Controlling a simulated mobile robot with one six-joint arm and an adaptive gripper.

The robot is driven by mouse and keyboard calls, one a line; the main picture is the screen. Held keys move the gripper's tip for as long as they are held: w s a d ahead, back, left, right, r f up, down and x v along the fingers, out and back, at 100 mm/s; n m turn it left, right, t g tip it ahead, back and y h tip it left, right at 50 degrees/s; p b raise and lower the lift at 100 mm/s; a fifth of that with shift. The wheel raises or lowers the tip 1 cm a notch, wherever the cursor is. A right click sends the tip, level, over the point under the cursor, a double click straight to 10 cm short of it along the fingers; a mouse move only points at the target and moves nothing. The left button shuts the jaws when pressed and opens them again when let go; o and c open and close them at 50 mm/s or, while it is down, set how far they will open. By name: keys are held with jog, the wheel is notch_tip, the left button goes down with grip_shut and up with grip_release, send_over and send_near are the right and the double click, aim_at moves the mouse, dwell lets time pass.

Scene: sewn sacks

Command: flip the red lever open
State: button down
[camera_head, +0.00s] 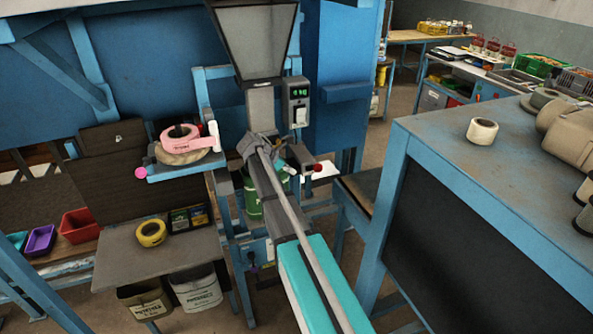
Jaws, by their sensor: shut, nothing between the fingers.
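In the head view, a lever with a small red ball knob (317,167) sticks out to the right of the filling machine's spout (261,108), below a grey hopper (256,42). My arm reaches up from the bottom edge toward the spout. My gripper (258,146) is at the arm's far end, in front of the spout's lower part and left of the red knob. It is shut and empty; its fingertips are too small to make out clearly. I cannot tell whether it touches the machine. My arm hides part of what lies below the spout.
A control box (298,103) with a green display hangs right of the spout. A small shelf (186,168) with pink and tan tape rolls and a pink knob stands left. A large blue-framed bench (450,150) with a white roll (482,131) fills the right. A green container (252,198) is below.

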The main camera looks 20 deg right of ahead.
jog(key=shift+w+a+r+p, duration=0.15)
jog(key=shift+a+r+p, duration=0.15)
jog(key=shift+a+r, duration=0.25)
jog(key=shift+d+f, duration=0.1)
jog(key=shift+f, duration=0.1)
jog(key=s+d+f+n+h+b, duration=0.2)
jog(key=d+f+h+b, duration=0.5)
jog(key=b, duration=1.4)
jog(key=s+a+f+n+t+h+b, duration=0.1)
jog(key=a+f+h+b, duration=0.5)
jog(key=b, duration=1.2)
notch_tip(320, 180, down, 3)
jog(key=n+t+h, duration=0.1)
jog(key=t+h, duration=0.1)
jog(key=shift+s+r+n+h+b, duration=0.15)
jog(key=shift+s+n+h+b, duration=0.15)
jog(key=shift+s+h+b, duration=0.1)
jog(key=shift+r, duration=0.2)
